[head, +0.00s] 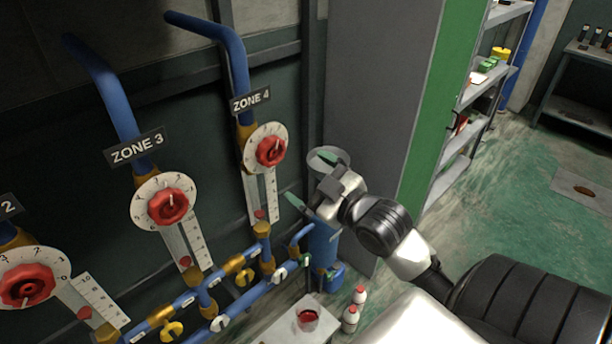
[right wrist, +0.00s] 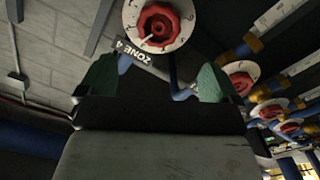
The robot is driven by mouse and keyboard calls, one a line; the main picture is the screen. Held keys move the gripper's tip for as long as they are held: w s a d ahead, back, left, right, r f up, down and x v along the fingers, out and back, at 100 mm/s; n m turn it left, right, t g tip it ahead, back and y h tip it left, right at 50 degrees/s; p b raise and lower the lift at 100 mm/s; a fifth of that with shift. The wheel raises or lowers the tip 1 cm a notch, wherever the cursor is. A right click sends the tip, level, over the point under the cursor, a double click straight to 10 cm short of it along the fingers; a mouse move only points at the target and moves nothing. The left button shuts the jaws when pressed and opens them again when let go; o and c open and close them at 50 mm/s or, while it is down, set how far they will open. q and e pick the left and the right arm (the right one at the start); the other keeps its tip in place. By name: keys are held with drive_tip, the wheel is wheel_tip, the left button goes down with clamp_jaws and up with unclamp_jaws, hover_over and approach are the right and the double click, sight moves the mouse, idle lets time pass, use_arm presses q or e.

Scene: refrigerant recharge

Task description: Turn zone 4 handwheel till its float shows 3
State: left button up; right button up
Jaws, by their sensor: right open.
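The zone 4 handwheel (head: 271,151) is red with a pale pointer, on a white numbered dial (head: 254,136) under the ZONE 4 sign (head: 250,101). Its float (head: 259,214) is a small red piece low in the white scale strip (head: 262,190) below the dial. My right gripper (head: 309,180) is open and empty, to the right of the wheel and apart from it. In the right wrist view the handwheel (right wrist: 158,25) shows ahead, beyond and between the green fingertips (right wrist: 158,80). My left gripper is not in view.
The zone 3 handwheel (head: 168,206) and another red wheel (head: 27,285) stand to the left. Blue pipes with yellow valves (head: 241,277) run below. White bottles with red caps (head: 350,318) stand at the lower middle. A grey cabinet (head: 378,90) rises behind my right gripper.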

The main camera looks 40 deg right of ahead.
sight(275, 154)
drive_tip(key=w, duration=0.4)
drive_tip(key=w+b, duration=0.1)
drive_tip(key=w, duration=0.4)
drive_tip(key=shift+w+a+f, duration=0.1)
drive_tip(key=shift+a, duration=0.1)
drive_tip(key=shift+w, duration=0.15)
drive_tip(key=shift+c, duration=0.5)
drive_tip(key=c, duration=0.7)
drive_tip(key=n, duration=0.3)
drive_tip(key=shift+c, duration=0.5)
drive_tip(key=shift+n, duration=0.4)
